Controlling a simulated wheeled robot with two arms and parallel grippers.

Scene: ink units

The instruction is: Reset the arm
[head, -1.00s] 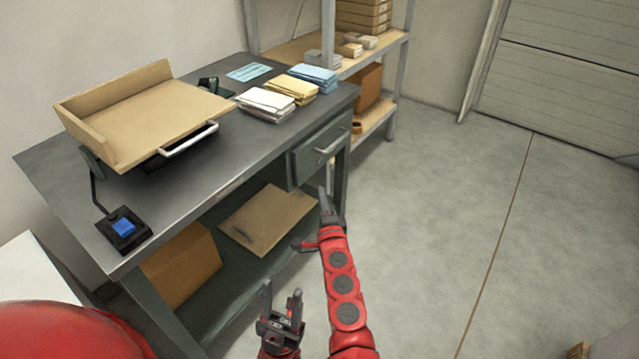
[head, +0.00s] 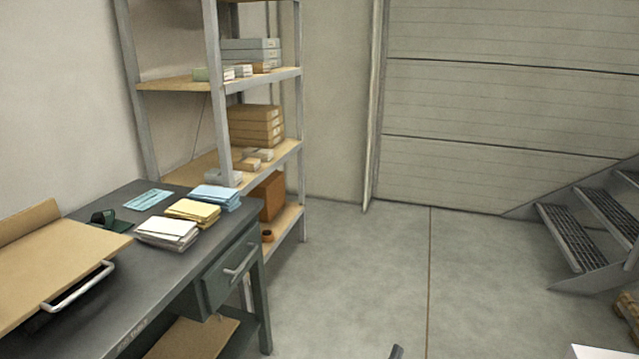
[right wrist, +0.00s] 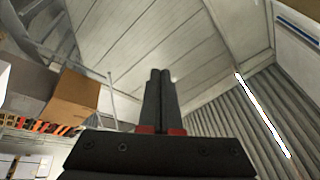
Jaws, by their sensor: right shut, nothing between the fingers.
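My right gripper shows in the right wrist view (right wrist: 160,75), pointing up with its two dark fingers pressed together and nothing between them. In the head view only a dark tip of it (head: 396,351) shows at the bottom edge, over the floor, clear of the workbench (head: 137,336). The rest of my right arm is out of the head view. My left gripper is in neither current view.
The workbench holds a tan tray (head: 70,255) with a white handle, and stacks of white (head: 167,233), yellow (head: 193,211) and blue (head: 215,197) packets. A shelf rack (head: 215,120) stands behind. Metal stairs (head: 590,230) rise at right. The middle floor (head: 400,280) is clear.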

